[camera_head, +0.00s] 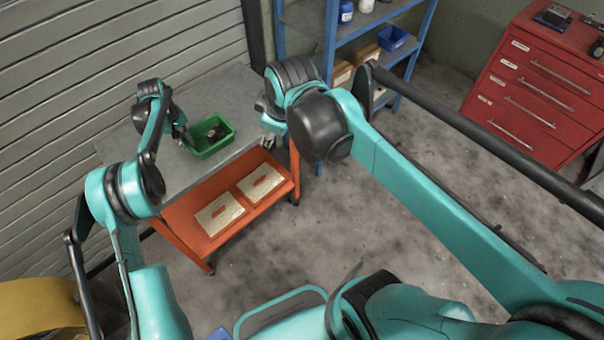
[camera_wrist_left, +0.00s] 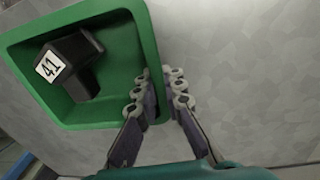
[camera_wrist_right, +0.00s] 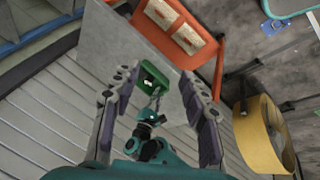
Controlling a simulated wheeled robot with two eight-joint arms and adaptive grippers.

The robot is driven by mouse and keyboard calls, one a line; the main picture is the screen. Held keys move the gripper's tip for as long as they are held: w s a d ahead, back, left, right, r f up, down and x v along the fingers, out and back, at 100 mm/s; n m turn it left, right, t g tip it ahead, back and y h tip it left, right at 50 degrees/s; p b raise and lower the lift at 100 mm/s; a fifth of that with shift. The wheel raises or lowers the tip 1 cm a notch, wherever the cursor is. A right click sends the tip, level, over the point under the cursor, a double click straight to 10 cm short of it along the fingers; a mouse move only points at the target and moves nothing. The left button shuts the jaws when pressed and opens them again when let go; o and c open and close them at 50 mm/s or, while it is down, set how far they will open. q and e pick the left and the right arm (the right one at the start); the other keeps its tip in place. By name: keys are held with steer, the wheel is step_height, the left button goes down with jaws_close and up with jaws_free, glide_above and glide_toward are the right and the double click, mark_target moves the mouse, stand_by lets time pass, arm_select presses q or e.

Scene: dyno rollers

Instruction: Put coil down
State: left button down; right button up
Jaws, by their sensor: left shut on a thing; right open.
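The coil (camera_wrist_left: 70,62), a dark block with a white label reading 41, lies inside a green bin (camera_head: 222,144). The bin stands on the grey top of the orange cart (camera_head: 200,105). My left gripper (camera_wrist_left: 160,82) is shut on the bin's wall, one finger inside and one outside; in the head view the left gripper (camera_head: 188,143) is at the bin's left side. The coil is apart from the fingers. My right gripper (camera_wrist_right: 160,85) is open and empty, above the right end of the cart. The right wrist view also shows the green bin (camera_wrist_right: 152,75), farther off between its fingers.
The cart's lower orange shelf holds two pale boxes (camera_head: 219,214) (camera_head: 260,182). A blue shelf rack (camera_head: 330,40) stands behind and a red drawer cabinet (camera_head: 530,95) at the right. A yellow round thing (camera_head: 38,310) is at lower left. The floor right of the cart is clear.

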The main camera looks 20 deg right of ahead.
steer(key=s+d+f+m+t, duration=0.2)
steer(key=s+f+m, duration=0.5)
steer(key=s+m, duration=0.2)
steer(key=shift+s+d, duration=0.25)
steer(key=shift+s, duration=0.5)
steer(key=shift+r, duration=0.1)
arm_select(q)
steer(key=c, duration=1.6)
jaws_free()
steer(key=shift+o, duration=0.2)
